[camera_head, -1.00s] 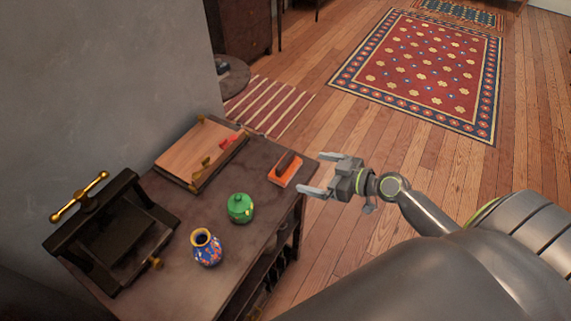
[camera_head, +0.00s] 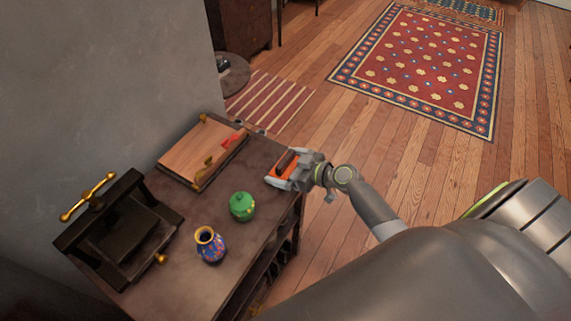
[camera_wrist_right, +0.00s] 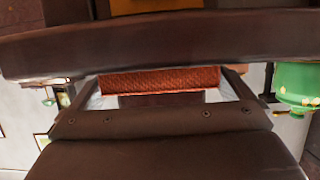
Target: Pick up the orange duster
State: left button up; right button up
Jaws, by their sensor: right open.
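The orange duster (camera_head: 283,164) with a dark brown handle lies at the right end of the dark tabletop in the head view. My right gripper (camera_head: 284,169) is open at the duster, with its fingers on either side of it. In the right wrist view the duster's orange textured face (camera_wrist_right: 160,80) shows between the two fingers. Part of the duster is hidden by the gripper in the head view. I cannot tell whether the fingers touch it. My left gripper is not in view.
On the dark table (camera_head: 160,285) stand a green lidded pot (camera_head: 242,207), a blue patterned vase (camera_head: 210,246), a black press with brass handle (camera_head: 118,232) and a wooden board with brass fittings (camera_head: 203,153). Floor to the right is free.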

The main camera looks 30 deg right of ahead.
aim_at(285, 158)
jog(key=c, duration=0.7)
jog(key=shift+r, duration=0.1)
notch_tip(285, 158, up, 10)
jog(key=shift+f+p, duration=0.1)
jog(key=shift+p, duration=0.5)
jog(key=o, duration=0.5)
jog(key=shift+c, duration=0.2)
jog(key=c, duration=0.4)
